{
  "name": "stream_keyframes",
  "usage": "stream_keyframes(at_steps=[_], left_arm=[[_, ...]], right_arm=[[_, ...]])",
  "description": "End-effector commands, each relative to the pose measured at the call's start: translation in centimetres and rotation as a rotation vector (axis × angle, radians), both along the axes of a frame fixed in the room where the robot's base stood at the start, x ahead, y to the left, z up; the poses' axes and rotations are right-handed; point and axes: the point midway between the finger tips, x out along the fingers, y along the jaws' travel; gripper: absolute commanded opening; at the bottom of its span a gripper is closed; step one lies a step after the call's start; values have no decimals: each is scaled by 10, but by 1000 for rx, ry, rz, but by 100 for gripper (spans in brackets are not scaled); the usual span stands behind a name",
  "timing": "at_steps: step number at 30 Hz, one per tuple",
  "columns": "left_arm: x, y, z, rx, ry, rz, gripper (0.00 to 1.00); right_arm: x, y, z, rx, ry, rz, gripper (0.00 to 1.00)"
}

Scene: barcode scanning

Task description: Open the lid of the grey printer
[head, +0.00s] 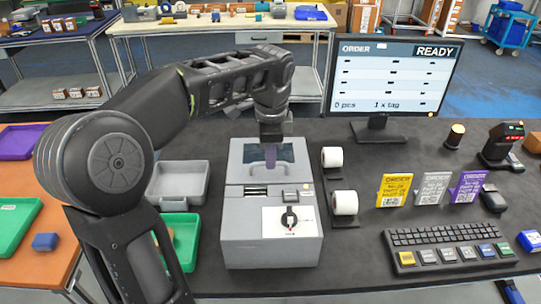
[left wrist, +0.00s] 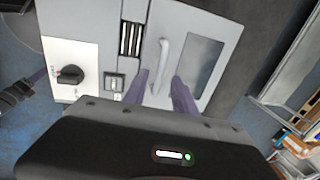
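The grey printer (head: 270,235) stands on the dark table in the middle of the head view. Its lid (head: 289,153), with a dark window, is down at the far end. In the left wrist view the lid (left wrist: 230,25) carries a pale bar handle (left wrist: 163,62). My left gripper (head: 270,158) is over the lid, pointing down. Its purple fingers (left wrist: 161,76) are apart, with the handle seen between their tips; contact cannot be told. A dark piece with a purple edge at the left of the wrist view may be my right gripper (left wrist: 18,93); its state is unclear.
Two white label rolls (head: 344,202) stand close at the printer's right. A grey tray (head: 178,182) and a green tray (head: 182,232) lie at its left. A monitor (head: 392,75) stands behind right; a keyboard (head: 450,244) lies at front right.

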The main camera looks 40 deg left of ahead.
Motion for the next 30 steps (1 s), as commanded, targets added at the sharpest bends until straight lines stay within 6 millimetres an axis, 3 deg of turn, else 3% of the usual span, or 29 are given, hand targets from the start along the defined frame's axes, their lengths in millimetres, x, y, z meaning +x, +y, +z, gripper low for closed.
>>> stream_keyframes(at_steps=[6, 14, 26, 30], left_arm=[[3, 2, -18, 0, 0, 0, 33], [3, 2, -19, 0, 0, 0, 33], [3, 2, -19, 1, -1, 0, 0], [3, 2, -19, 1, -1, 0, 0]], right_arm=[[0, 0, 2, -1, 1, -1, 36], [0, 0, 2, -1, 1, -1, 36], [0, 0, 2, -1, 1, -1, 36], [0, 0, 2, -1, 1, 0, 36]])
